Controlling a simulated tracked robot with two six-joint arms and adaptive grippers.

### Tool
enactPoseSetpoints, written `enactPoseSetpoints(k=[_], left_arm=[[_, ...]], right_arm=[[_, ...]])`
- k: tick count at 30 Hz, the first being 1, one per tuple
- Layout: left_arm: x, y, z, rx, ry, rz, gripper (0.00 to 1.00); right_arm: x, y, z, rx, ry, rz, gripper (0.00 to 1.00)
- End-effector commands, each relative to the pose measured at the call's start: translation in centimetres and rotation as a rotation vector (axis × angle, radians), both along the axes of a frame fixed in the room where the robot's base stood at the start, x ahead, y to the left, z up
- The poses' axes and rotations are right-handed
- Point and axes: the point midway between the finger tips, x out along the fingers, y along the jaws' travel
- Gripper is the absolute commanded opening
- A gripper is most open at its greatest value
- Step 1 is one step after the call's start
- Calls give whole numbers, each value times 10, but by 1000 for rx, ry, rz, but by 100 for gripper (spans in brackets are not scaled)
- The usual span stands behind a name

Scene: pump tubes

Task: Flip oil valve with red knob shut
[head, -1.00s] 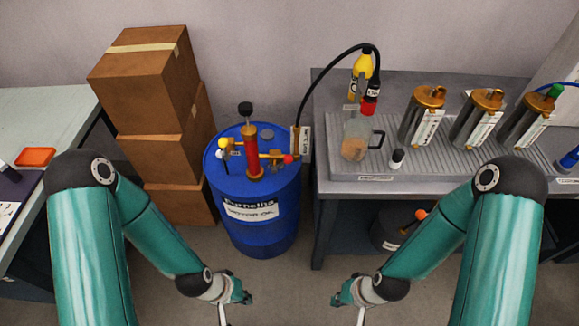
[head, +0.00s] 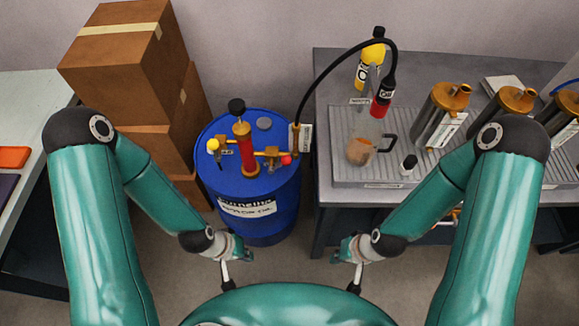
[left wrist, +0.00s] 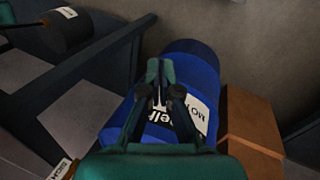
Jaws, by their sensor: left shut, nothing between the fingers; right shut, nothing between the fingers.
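The small red knob (head: 286,160) sits on a brass fitting at the right side of the pump on the blue oil barrel (head: 222,178), in the head view. The valve's exact handle angle is too small to tell. The pump's red cylinder (head: 248,152) stands upright, with a yellow knob (head: 213,145) to its left. My left gripper (head: 247,256) is shut and empty, below and in front of the barrel. My right gripper (head: 335,256) is shut and empty to its right. In the left wrist view, my shut fingers (left wrist: 158,88) overlap the barrel's label; the red knob does not show there.
Stacked cardboard boxes (head: 136,60) stand left of the barrel. A black hose (head: 318,78) arches from the pump to a red nozzle (head: 382,103). Bare floor lies before the barrel.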

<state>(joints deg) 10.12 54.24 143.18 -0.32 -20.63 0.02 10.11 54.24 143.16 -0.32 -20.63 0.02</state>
Motion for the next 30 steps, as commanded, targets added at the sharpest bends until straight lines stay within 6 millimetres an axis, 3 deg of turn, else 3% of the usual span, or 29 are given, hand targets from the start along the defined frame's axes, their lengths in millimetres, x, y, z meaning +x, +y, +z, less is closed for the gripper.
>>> enactPoseSetpoints(k=[6, 11, 16, 21, 25, 30], left_arm=[[4, 0, -1, 0, -22, -21, 0], [34, 0, -6, 6, -192, -202, 0], [93, -10, 3, 76, -597, -649, 0], [137, -32, 39, 291, -1105, -1229, 0], [144, -49, 73, 542, -1439, -1630, 0], [133, -64, 105, 866, -1714, -1991, 0]], right_arm=[[0, 0, -5, 0, 1, 0, 0], [0, 0, -34, 0, 0, 0, 0], [0, 0, -93, 0, 1, 0, 0], [0, 0, -161, 0, 1, 0, 0], [-1, 0, -205, 0, 1, 0, 0], [-1, 0, -240, 0, 0, 0, 0]])
